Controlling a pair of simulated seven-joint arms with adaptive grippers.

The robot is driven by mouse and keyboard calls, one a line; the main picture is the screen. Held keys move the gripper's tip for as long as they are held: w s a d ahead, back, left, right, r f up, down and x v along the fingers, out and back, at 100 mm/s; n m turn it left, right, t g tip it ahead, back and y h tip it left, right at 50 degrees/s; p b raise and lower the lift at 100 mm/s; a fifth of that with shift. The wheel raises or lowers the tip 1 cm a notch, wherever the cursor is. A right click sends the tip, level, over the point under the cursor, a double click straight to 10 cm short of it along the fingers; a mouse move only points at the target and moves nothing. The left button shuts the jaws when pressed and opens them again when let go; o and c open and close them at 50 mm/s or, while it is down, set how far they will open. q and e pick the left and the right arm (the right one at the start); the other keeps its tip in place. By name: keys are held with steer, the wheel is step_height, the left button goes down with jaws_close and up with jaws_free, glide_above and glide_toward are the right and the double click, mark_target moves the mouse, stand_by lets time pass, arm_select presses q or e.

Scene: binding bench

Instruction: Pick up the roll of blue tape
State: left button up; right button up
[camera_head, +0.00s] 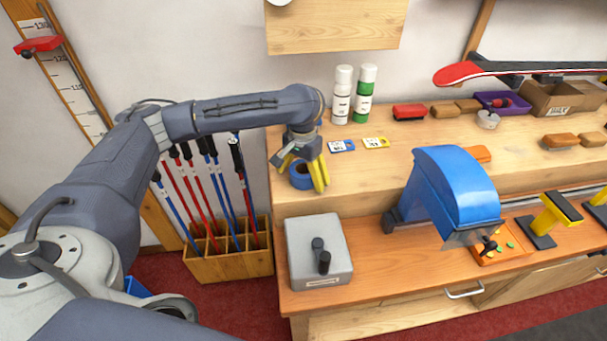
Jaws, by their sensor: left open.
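The roll of blue tape (302,176) lies at the left end of the bench's raised wooden shelf, near its front edge. My left gripper (304,178) is open, pointing down at the roll, with its yellow fingers around or just in front of it. One finger passes in front of the roll's right side and hides part of it. I cannot tell whether the fingers touch the tape. My right gripper is not in view.
Two bottles (342,94) and two small cards (341,146) stand and lie right of my gripper. A blue machine (449,190) and a grey box (319,251) are on the lower bench. Poles stand in a wooden rack (229,264) at left. Shelf space right of the roll is clear.

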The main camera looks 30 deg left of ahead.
arm_select(q)
steer(key=c, duration=1.1)
steer(key=shift+r, duration=0.2)
step_height(320, 180, up, 20)
steer(key=shift+f, duration=0.2)
